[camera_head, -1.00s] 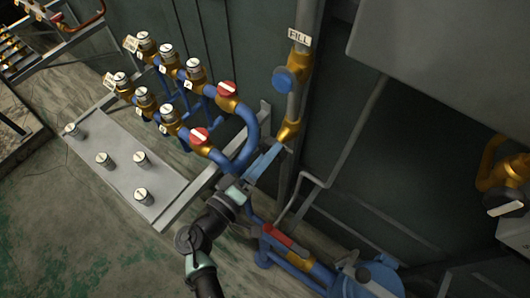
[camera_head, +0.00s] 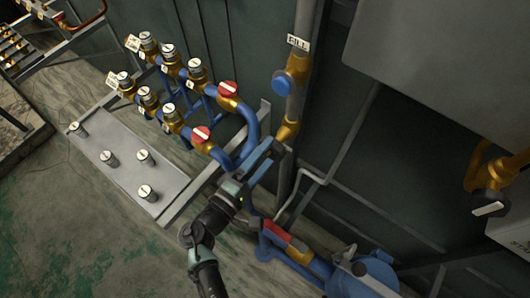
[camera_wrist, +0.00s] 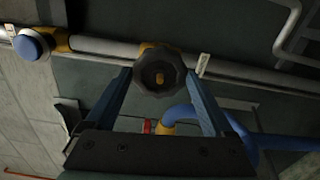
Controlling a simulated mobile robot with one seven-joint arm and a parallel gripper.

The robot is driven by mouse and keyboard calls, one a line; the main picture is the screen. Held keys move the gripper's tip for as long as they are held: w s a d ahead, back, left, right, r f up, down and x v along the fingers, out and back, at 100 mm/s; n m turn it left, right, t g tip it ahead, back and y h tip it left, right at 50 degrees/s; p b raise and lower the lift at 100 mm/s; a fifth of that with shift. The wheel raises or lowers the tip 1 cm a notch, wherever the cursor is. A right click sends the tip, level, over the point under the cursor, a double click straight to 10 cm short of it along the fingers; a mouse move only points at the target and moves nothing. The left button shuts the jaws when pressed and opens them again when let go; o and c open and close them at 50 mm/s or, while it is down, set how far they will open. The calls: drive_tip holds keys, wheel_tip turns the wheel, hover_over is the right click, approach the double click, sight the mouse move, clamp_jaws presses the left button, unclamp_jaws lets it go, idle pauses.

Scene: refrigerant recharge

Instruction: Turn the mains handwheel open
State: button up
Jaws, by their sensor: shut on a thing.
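A dark, lobed handwheel (camera_wrist: 160,72) with a brass centre sits on the grey pipe in the wrist view. My gripper (camera_wrist: 159,74) has its two blue fingers on either side of this wheel, shut on its rim. In the head view my gripper (camera_head: 277,147) reaches to the lower part of the vertical pipe, by a brass fitting (camera_head: 287,131). There the fingers largely hide the wheel.
A blue handwheel (camera_head: 281,84) is higher on the pipe under a FILL label (camera_head: 298,42). Red-capped valves (camera_head: 201,134) and blue pipes stand close left. A blue pump (camera_head: 362,277) is below right. A grey cabinet (camera_head: 440,70) overhangs at upper right.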

drive_tip(key=o, duration=1.3)
drive_tip(key=shift+s+f, duration=0.15)
drive_tip(key=shift+f, duration=0.1)
drive_tip(key=shift+s+a+r, duration=0.1)
drive_tip(key=shift+a+r, duration=0.05)
drive_tip(key=v, duration=0.6)
drive_tip(key=shift+s+a+r, duration=0.1)
drive_tip(key=shift+s+a, duration=0.1)
